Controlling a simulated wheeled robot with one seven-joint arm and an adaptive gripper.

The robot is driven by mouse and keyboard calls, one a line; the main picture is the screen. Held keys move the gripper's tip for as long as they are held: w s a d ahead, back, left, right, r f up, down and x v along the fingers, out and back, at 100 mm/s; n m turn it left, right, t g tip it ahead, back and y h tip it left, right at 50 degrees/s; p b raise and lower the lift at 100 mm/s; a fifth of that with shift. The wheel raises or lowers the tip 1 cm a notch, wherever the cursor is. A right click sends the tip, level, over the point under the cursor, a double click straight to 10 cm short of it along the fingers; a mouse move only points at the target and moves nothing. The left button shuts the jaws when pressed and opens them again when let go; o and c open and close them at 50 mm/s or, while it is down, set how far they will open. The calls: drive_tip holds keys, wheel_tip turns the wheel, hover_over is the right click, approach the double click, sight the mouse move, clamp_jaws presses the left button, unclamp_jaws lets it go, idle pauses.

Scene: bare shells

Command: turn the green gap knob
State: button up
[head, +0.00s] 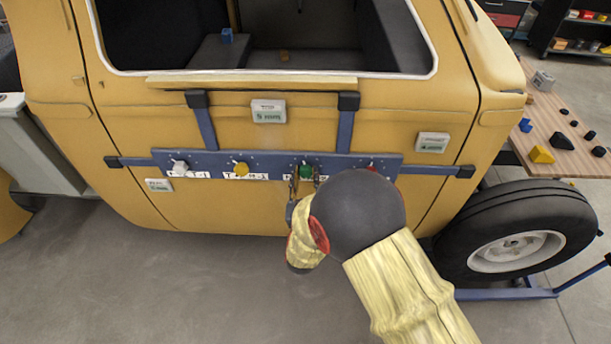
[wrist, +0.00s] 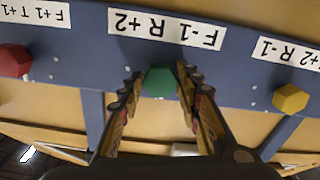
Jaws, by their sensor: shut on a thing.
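The green knob (head: 305,172) sits on a blue panel (head: 268,165) fixed across the side of a yellow vehicle shell. It also shows in the wrist view (wrist: 159,82), below a label reading "F-1 R+2" upside down. My gripper (head: 303,185) reaches up to the green knob from below. In the wrist view my gripper's fingers (wrist: 160,90) stand on both sides of the green knob and are shut on it. My arm hides part of the panel's lower right in the head view.
On the same panel are a white knob (head: 180,167), a yellow knob (head: 241,169) and a red knob (wrist: 14,61). Blue brackets hold the panel to the shell. A wheel (head: 515,240) and a wooden table (head: 565,130) with small blocks stand at right.

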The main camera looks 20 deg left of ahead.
drive_tip(key=n, duration=0.6)
drive_tip(key=shift+p, duration=0.3)
drive_tip(key=shift+n, duration=0.4)
drive_tip(key=o, duration=1.1)
drive_tip(key=shift+c, duration=0.2)
drive_tip(key=shift+o, duration=0.5)
drive_tip(key=shift+s, duration=0.15)
drive_tip(key=v, duration=1.1)
drive_tip(key=shift+s, duration=0.35)
drive_tip(key=shift+f, duration=0.1)
